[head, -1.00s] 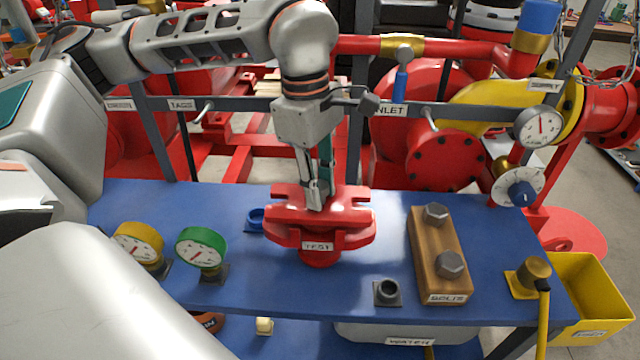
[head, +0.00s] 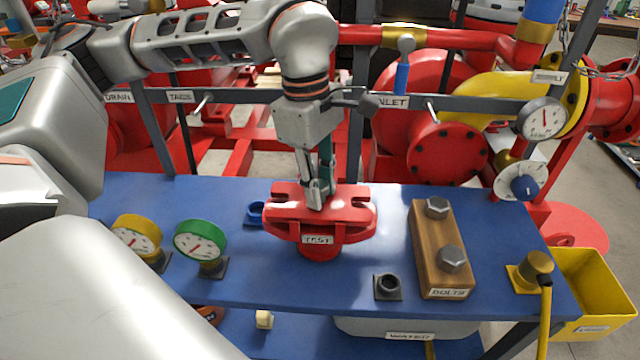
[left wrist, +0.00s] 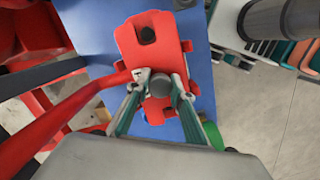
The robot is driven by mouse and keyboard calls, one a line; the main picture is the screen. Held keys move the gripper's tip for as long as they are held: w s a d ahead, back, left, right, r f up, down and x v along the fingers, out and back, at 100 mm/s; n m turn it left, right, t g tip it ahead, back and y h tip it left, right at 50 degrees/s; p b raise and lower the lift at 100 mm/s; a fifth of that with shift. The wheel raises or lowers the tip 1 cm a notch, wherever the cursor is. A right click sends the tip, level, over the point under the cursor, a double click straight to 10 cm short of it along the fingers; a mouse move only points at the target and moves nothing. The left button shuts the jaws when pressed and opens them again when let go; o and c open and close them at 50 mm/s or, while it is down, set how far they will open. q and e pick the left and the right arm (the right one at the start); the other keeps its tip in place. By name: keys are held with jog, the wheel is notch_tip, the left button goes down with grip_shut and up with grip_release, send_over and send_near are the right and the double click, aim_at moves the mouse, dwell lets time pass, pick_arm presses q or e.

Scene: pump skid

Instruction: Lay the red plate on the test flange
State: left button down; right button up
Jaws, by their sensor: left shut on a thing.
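The red plate (head: 338,213) is at the test flange (head: 319,252), a red fitting labelled TEST in the middle of the blue bench. The plate looks level and covers most of the flange's top; I cannot tell whether they touch fully. My left gripper (head: 317,203) points down from above and is shut on the plate's grip. In the left wrist view the fingers (left wrist: 160,86) close around a grey round knob on the red plate (left wrist: 138,58), and parts of red show past its right edge. My right gripper is not in view.
A wooden block with two bolts (head: 427,250) stands right of the flange. A yellow gauge (head: 137,236) and a green gauge (head: 200,242) stand to the left. A blue ring (head: 256,213) lies close behind left, and a dark socket (head: 388,287) is in front right.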

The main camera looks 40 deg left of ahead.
pick_arm(q)
jog(key=c, duration=1.7)
grip_release()
jog(key=r, duration=0.4)
jog(key=a+r, duration=0.1)
jog(key=r, duration=0.7)
jog(key=shift+a, duration=0.2)
